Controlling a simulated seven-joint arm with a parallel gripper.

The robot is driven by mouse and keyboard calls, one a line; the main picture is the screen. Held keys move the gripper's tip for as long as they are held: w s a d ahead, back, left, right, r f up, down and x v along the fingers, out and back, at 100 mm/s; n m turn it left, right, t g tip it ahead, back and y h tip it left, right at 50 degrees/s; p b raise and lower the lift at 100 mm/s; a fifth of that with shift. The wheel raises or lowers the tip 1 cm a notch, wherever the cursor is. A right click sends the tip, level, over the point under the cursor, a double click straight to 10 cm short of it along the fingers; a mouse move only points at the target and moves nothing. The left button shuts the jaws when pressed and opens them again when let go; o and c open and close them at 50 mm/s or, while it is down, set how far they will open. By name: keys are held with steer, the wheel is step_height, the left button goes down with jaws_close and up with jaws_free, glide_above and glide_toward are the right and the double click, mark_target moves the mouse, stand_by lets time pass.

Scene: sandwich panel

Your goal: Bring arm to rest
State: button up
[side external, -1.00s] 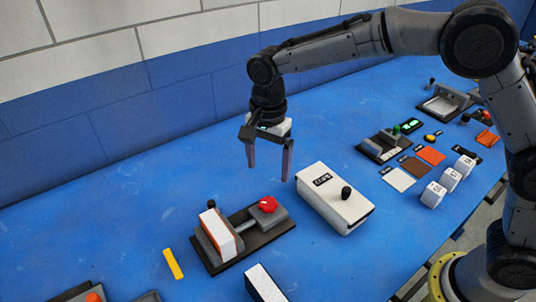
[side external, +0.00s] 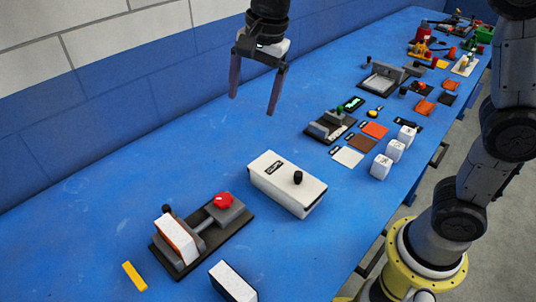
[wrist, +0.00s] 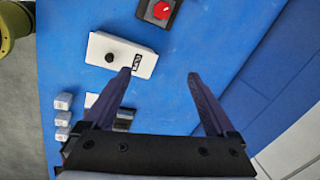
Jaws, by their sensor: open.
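My gripper (side external: 253,104) hangs in the air above the blue table, its two fingers spread apart and pointing down, with nothing between them. In the wrist view my gripper (wrist: 160,74) is also open and empty over the table. A white box with a black knob and a dark label (side external: 286,186) sits on the table below and to the right of the gripper. It also shows in the wrist view (wrist: 107,50), partly beside the left finger.
A vise-like fixture (side external: 214,231) with a red knob holds an upright white and orange block (side external: 176,239). A yellow strip (side external: 134,276) lies left of it. Several white cubes (side external: 395,150), coloured tiles (side external: 375,130) and further fixtures line the table's right side. A brick wall (side external: 90,110) stands behind.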

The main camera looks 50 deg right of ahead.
steer(key=s+d+r+n+t, duration=0.1)
steer(key=s+d+r+n, duration=0.1)
steer(key=s+d, duration=0.35)
steer(key=s+d+r+n+t, duration=0.1)
steer(key=s+d+r, duration=0.15)
steer(key=s, duration=0.55)
steer(key=s+d+f+n+t, duration=0.1)
steer(key=s+d+f+n, duration=0.2)
steer(key=s+f+n, duration=0.5)
steer(key=s+n, duration=0.2)
steer(key=n, duration=0.1)
steer(key=shift+f+h, duration=0.3)
steer(key=shift+f, duration=0.05)
